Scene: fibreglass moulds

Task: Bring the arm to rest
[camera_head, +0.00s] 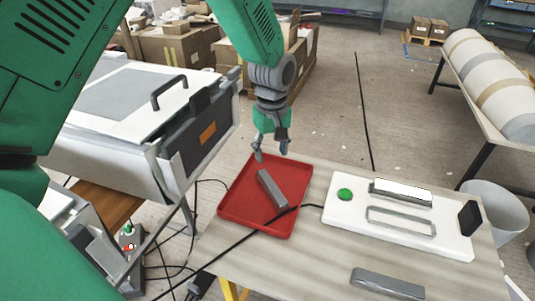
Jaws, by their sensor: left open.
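My left gripper (271,153) is open and empty. It hangs from my green left arm, fingers pointing down, above the far edge of a red tray (237,208). A grey bar (272,190) lies in the tray, below and apart from the fingertips. My right gripper does not show.
Another grey bar (388,284) lies near the front edge. A black cable crosses the tray. A white machine (120,125) stands left; boxes (180,47) stand behind.

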